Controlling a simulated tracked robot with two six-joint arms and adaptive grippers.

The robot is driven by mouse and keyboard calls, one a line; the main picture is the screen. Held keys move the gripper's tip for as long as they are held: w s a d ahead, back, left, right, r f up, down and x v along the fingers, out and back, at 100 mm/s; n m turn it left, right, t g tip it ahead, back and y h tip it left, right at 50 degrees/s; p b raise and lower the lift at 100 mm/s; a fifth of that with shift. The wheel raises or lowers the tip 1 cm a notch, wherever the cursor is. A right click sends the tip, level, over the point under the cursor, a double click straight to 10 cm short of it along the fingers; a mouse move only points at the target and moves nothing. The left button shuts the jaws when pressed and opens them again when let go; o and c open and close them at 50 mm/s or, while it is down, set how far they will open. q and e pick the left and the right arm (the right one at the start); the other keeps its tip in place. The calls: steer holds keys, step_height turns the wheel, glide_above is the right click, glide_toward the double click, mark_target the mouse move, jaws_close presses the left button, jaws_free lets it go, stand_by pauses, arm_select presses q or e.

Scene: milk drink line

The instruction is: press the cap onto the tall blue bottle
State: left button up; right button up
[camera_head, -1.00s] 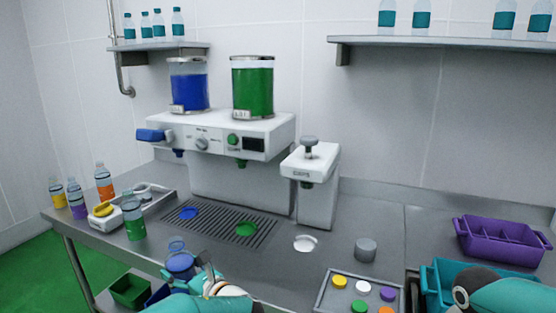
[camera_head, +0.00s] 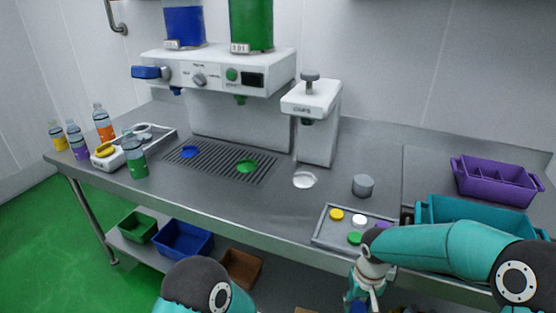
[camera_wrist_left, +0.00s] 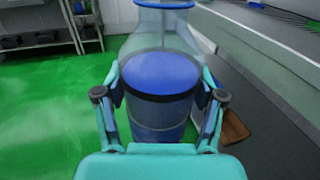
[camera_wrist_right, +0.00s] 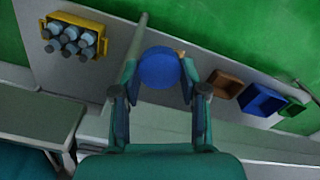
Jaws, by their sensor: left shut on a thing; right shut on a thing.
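The tall blue bottle (camera_wrist_left: 160,118) is in the left wrist view, with clear walls above a blue band. My left gripper (camera_wrist_left: 160,92) is shut around its blue part. My right gripper (camera_wrist_right: 160,85) is shut on a round blue cap (camera_wrist_right: 159,67), seen in the right wrist view. The left gripper and bottle are outside the head view.
A cap tray (camera_head: 322,236) lies at the table's front edge, partly behind my right arm. A grey cylinder (camera_head: 363,186) and teal crate (camera_head: 480,213) are nearby. The drink machine (camera_head: 215,75) and capping press (camera_head: 315,120) stand behind. Bins (camera_head: 184,241) sit on the lower shelf.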

stand_by(0.5)
arm_select(q)
steer(key=w+d+r+m+t+h, duration=0.2)
steer(key=d+m+t+h, duration=0.4)
steer(key=d+m+h, duration=0.2)
steer(key=shift+d+t+h, duration=0.3)
steer(key=shift+d+h, duration=0.3)
steer(key=shift+h, duration=0.6)
